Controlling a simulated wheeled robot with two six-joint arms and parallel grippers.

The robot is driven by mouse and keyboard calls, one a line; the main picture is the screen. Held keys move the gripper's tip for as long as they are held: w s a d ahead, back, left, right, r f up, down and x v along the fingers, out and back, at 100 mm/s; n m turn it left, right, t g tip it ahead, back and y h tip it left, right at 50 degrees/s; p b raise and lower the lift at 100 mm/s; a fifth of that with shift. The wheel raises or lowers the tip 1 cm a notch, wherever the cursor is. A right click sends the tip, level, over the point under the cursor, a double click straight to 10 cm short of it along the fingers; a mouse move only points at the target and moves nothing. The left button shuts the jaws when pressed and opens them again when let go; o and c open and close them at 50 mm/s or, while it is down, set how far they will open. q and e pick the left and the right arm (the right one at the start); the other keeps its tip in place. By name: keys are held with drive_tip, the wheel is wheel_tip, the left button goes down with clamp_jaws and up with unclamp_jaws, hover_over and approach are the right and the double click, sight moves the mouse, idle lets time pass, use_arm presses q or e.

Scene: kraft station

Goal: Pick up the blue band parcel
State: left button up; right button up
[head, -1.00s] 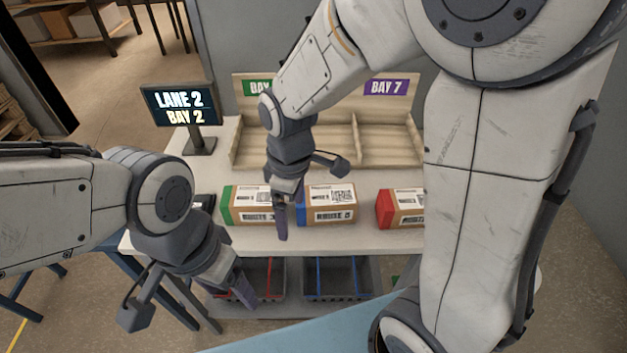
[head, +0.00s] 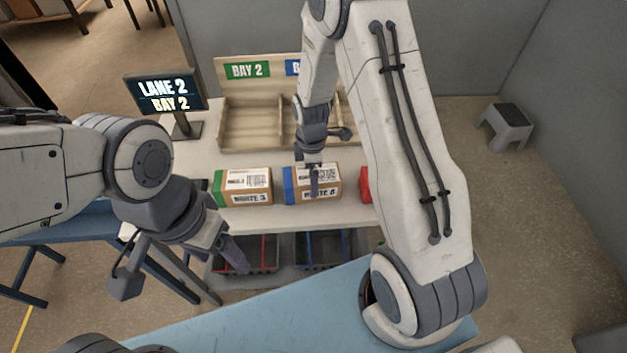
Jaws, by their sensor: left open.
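The blue band parcel (head: 330,184) is a brown box with a blue band at its left end and white labels. It lies on the white table between the green band parcel (head: 245,187) and a red-ended parcel (head: 365,184). My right gripper (head: 314,182) points down at the blue band parcel, its dark finger covering part of the labels. I cannot tell whether it touches the parcel or how far its jaws are apart. My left gripper (head: 232,254) is open and empty, low at the left, in front of the table edge.
A wooden bay rack (head: 250,125) stands behind the parcels. A screen (head: 165,92) at left reads LANE 2, BAY 2. A red-trimmed crate (head: 248,255) and a blue-trimmed crate (head: 322,250) sit below the tabletop. My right arm hides the table's right side.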

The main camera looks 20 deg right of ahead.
drive_tip(key=shift+f+p, duration=0.35)
drive_tip(key=shift+f, duration=1.45)
drive_tip(key=c, duration=1.5)
drive_tip(key=shift+o, duration=0.2)
drive_tip(key=shift+r, duration=0.15)
